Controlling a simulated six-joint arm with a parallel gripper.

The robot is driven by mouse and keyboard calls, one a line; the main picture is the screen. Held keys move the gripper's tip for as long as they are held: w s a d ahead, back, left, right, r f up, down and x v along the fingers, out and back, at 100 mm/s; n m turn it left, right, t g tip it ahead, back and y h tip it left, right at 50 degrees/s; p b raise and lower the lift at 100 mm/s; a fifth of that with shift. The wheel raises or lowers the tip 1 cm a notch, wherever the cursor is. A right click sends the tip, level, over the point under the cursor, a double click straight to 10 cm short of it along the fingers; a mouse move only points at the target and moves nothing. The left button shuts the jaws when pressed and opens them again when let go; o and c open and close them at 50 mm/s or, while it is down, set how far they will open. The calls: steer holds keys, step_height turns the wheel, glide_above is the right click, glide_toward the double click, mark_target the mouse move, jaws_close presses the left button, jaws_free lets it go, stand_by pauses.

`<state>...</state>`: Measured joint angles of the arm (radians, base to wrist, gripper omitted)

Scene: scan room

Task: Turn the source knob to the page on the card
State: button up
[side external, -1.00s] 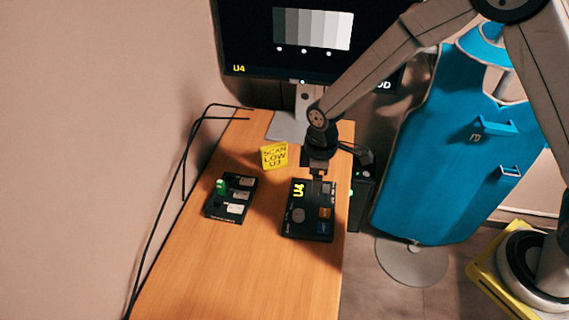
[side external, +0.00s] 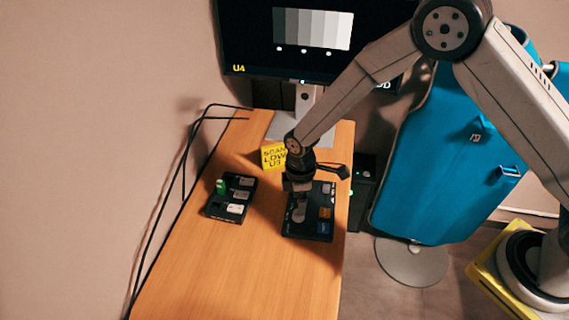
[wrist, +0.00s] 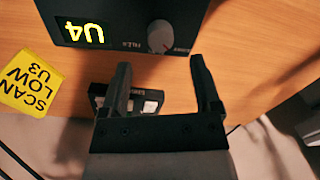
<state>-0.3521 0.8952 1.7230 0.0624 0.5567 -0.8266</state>
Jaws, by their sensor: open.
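The source box (side external: 312,232) is black, lies on the desk and reads U4 in yellow on its display (wrist: 84,32). Its round grey source knob (wrist: 160,36) shows in the wrist view just beyond and between my fingertips. My gripper (wrist: 160,62) is open and empty, with one finger toward each side of the knob and no contact visible.
A monitor (side external: 250,50) behind shows grey bars and U4. Black cables run along the desk's left edge. The front of the desk (side external: 240,280) is clear.

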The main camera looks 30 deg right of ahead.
steer(key=shift+s+f, duration=0.1)
steer(key=shift+f, duration=2.45)
jaws_close()
